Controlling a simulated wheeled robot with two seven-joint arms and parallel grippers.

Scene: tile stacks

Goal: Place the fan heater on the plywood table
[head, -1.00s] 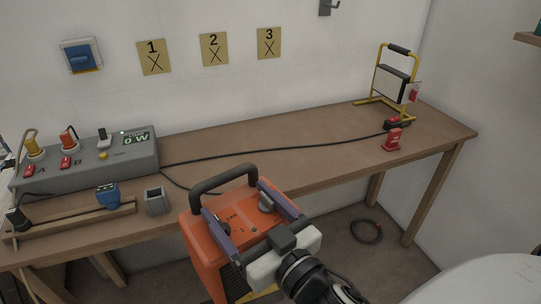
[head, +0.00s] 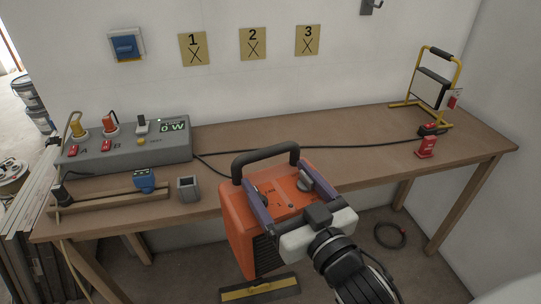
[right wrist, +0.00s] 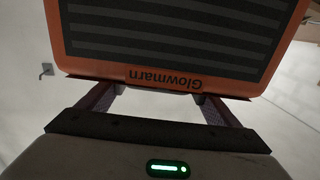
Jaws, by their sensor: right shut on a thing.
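The orange fan heater (head: 244,222) with a black carry handle and dials on top is in the middle of the head view. My right gripper (head: 283,203) is shut on it, with its purple fingers along either side of the heater's top. The heater appears in front of the table's front edge, overlapping it in the picture. In the right wrist view the heater's orange face (right wrist: 180,78) with a dark grille fills the upper part. The plywood table (head: 330,125) runs along the wall behind the heater. My left gripper is not in view.
A grey power box (head: 110,152) reading 0 W, a wooden rail, a blue plug (head: 144,180) and a grey holder (head: 188,188) occupy the table's left. A yellow-framed work light (head: 434,88) and red item (head: 426,147) stand right. A black cable crosses the otherwise clear middle.

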